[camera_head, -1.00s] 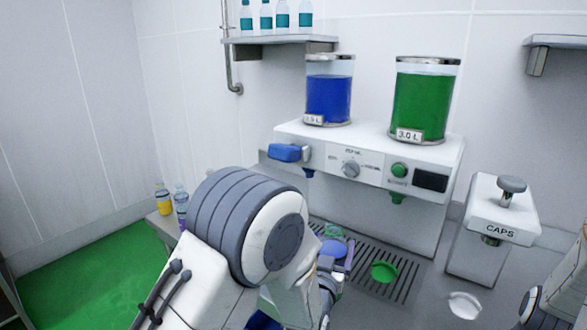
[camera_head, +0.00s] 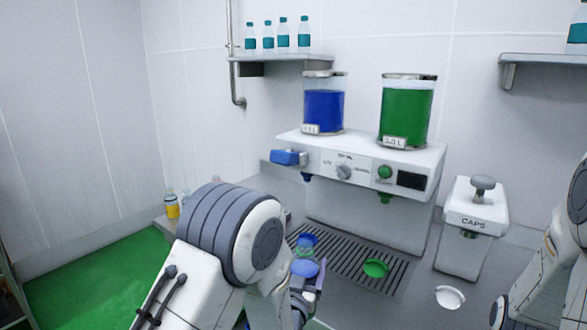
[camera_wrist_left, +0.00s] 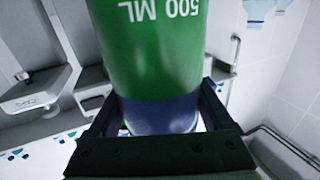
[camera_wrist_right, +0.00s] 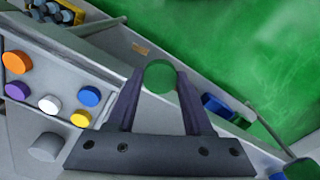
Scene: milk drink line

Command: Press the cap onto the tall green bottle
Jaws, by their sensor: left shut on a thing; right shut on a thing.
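A green bottle (camera_wrist_left: 150,50) marked "500 ML" fills the middle of the left wrist view, with a blue part (camera_wrist_left: 160,115) at its near end. My left gripper (camera_wrist_left: 160,125) is shut on it around that blue part. In the head view my own left arm hides most of this bottle; a blue round piece (camera_head: 305,268) shows by the gripper. My right gripper (camera_wrist_right: 158,88) is shut on a round green cap (camera_wrist_right: 160,76), held between its fingertips in the right wrist view. In the head view only the right arm shows; its gripper cannot be made out.
The filling machine (camera_head: 345,165) stands behind, with blue (camera_head: 323,112) and green (camera_head: 408,115) tanks and a slotted drip tray (camera_head: 345,262). A caps dispenser (camera_head: 475,225) stands right. Coloured round pieces (camera_wrist_right: 45,90) lie left in the right wrist view. Small bottles (camera_head: 172,205) stand left.

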